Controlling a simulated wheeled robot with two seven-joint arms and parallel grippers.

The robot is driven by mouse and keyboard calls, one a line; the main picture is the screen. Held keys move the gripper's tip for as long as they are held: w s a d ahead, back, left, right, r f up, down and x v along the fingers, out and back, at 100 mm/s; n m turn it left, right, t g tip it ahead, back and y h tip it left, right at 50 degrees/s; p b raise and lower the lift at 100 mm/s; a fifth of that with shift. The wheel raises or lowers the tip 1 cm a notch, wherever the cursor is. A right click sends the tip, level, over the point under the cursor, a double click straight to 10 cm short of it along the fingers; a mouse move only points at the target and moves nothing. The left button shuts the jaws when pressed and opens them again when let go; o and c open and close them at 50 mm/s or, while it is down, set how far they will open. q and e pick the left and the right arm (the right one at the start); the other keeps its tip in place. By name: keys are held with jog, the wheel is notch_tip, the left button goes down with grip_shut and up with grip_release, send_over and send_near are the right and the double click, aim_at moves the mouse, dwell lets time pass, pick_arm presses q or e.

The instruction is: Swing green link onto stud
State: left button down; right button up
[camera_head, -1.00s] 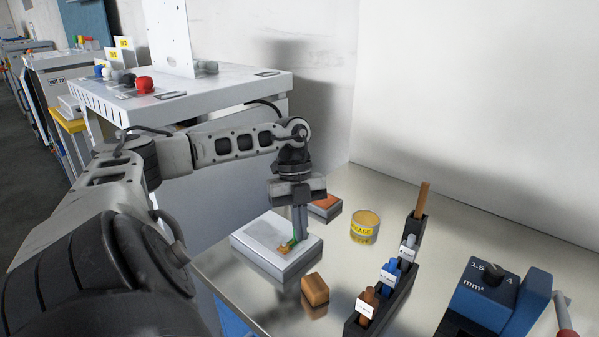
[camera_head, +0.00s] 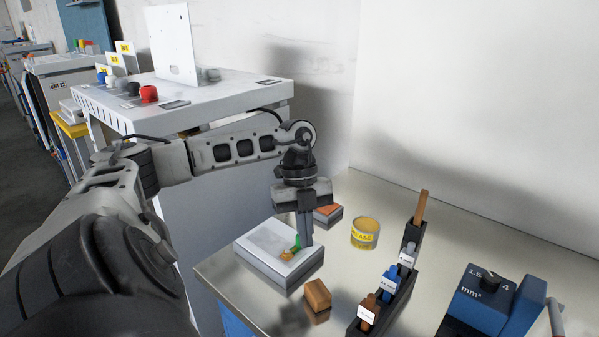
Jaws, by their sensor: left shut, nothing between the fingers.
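The green link (camera_head: 297,241) is a small green piece on the white-topped block (camera_head: 263,241) on the metal table. A small orange-brown piece (camera_head: 287,256) sits at its near end, close to the block's front edge. My left gripper (camera_head: 305,243) points down just right of the green link, fingers shut with nothing between them. Its fingertips are close to the link; I cannot tell if they touch. A stud is too small or hidden to make out. My right gripper is not in view.
A grease tin (camera_head: 365,233) and an orange-topped block (camera_head: 328,213) stand behind and to the right. A brown block (camera_head: 317,294) lies in front. A black rack (camera_head: 403,280) and a blue mm² device (camera_head: 490,300) stand right.

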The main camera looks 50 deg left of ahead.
pick_arm(q)
jog(key=v, duration=0.7)
jog(key=shift+w, duration=0.4)
jog(key=shift+d+r, duration=0.1)
